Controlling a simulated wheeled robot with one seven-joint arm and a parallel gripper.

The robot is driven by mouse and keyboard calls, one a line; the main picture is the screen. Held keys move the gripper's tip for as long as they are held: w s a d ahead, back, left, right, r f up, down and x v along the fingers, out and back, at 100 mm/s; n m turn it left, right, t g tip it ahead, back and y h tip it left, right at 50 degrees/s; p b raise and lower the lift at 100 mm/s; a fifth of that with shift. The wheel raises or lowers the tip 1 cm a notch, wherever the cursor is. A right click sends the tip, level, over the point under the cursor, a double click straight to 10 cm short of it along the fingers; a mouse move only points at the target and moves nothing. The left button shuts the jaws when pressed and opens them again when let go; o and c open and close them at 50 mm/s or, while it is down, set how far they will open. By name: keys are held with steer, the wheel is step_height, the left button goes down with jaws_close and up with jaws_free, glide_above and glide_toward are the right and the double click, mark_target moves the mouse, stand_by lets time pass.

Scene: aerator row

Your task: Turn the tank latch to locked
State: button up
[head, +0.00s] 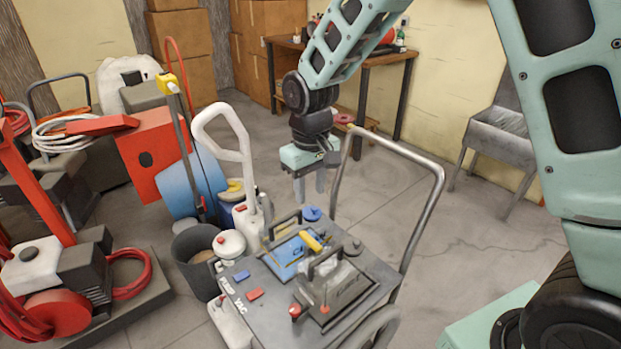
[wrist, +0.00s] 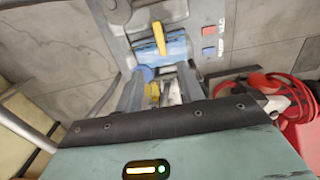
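The grey cart (head: 250,312) has a tank top with a blue panel (head: 286,262) and a yellow lever-like latch (head: 311,241). In the wrist view the yellow latch (wrist: 159,38) lies ahead of the fingertips, lengthwise in the picture, over the blue panel (wrist: 172,48). I cannot read a lock mark. My gripper (head: 310,188) points down above the far side of the cart, apart from the latch. Its two fingers also show in the wrist view (wrist: 160,85), spread with a gap between them. It seems to hold nothing.
A blue round cap (head: 312,213) sits by the panel's far edge. A blue button (head: 241,276) and a red button (head: 255,294) are on the cart's left side. A tall metal push handle (head: 437,190) rises at the right. White jugs and a dark bucket (head: 197,250) crowd the left.

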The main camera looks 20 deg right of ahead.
steer(key=shift+r, duration=1.5)
steer(key=s+a+r+n, duration=0.1)
steer(key=s+a+n, duration=0.1)
steer(key=s, duration=1.1)
steer(key=s+a+r+n, duration=0.2)
steer(key=s+a, duration=0.2)
steer(key=s, duration=1)
steer(key=shift+r+y, duration=0.2)
steer(key=shift+y, duration=0.1)
